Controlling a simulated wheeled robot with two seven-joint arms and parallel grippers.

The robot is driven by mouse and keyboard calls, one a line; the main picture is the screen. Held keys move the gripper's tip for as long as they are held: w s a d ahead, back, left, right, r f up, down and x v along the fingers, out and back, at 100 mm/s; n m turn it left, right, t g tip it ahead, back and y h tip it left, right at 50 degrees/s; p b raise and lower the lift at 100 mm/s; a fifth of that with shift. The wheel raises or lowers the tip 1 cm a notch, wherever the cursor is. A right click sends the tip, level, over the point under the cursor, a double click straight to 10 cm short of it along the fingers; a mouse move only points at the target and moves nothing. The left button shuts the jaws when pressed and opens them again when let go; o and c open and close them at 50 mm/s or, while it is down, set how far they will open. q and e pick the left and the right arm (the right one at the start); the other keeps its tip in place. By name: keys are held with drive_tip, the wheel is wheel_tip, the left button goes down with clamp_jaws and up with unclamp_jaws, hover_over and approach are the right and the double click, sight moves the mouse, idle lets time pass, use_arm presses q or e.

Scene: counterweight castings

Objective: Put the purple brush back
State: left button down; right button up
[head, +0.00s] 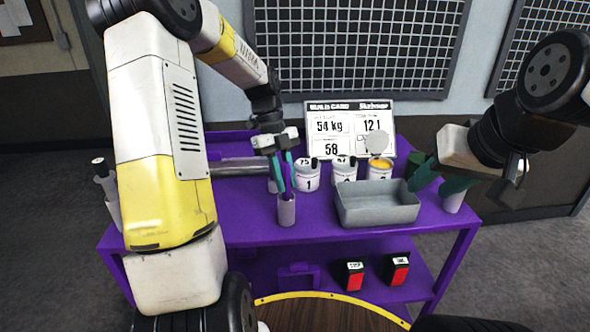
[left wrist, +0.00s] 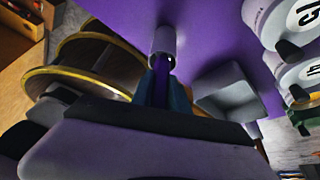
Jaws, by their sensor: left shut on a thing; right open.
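The purple brush (head: 285,184) stands roughly upright between the teal fingers of my left gripper (head: 281,174). A light grey cup (head: 286,212) stands on the purple table (head: 246,222) directly under it. In the left wrist view the brush (left wrist: 160,72) runs from the shut fingers to the mouth of the cup (left wrist: 164,42), and its far end appears to be inside the rim. How deep it sits is hidden. My right gripper (head: 438,181) is open at the table's right side, its teal fingers apart, with nothing seen between them.
A grey tray (head: 377,213) is right of the cup. Several white numbered pots (head: 308,181) stand behind, before a build card (head: 350,130). A white cylinder (head: 453,202) is beside my right gripper. Red-and-black boxes (head: 397,271) sit on the lower shelf.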

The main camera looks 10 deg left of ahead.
use_arm(q)
drive_tip(key=shift+f, duration=0.65)
drive_tip(key=c, duration=1.2)
unclamp_jaws()
drive_tip(key=v, duration=0.7)
drive_tip(key=shift+r, duration=0.35)
drive_tip(key=shift+w+a, duration=0.1)
